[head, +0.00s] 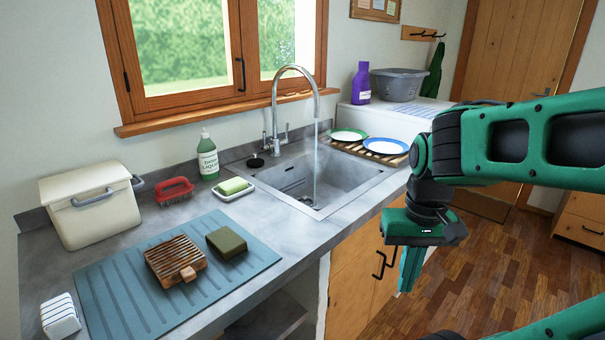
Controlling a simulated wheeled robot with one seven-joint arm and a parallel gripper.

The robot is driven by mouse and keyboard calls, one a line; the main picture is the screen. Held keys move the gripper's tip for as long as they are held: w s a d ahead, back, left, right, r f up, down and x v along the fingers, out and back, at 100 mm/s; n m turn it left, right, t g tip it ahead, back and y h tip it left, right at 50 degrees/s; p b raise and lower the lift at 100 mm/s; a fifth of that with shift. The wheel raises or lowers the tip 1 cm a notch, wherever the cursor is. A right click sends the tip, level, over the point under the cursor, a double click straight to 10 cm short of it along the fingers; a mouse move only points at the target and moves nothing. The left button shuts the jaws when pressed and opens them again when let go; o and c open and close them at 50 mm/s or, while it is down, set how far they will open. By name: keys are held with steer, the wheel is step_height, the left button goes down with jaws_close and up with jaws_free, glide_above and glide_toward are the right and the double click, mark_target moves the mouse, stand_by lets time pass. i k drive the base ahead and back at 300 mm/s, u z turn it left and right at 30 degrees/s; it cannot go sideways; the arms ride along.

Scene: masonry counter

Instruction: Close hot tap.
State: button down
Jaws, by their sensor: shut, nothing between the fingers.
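The chrome tap (275,110) stands behind the sink, with a tall curved spout. A thin stream of water (316,165) runs from the spout into the grey sink (345,180). The tap has a lever on each side of its base, a left lever (264,138) and a right lever (287,131). I cannot tell from markings which one is hot. My gripper (405,285) is shut and empty. It points down in front of the counter's right front edge, well apart from the tap.
Two plates (386,146) lie on a wooden rack right of the sink. A soap dish (233,190), green bottle (207,155) and red brush (174,191) stand left of it. A blue mat (120,290) holds a wooden block rack and a sponge. The space above the sink is clear.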

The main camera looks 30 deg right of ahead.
mark_target(263, 147)
steer(key=k, duration=1.2)
steer(key=z, duration=0.7)
steer(key=i, duration=1.75)
steer(key=u, duration=0.65)
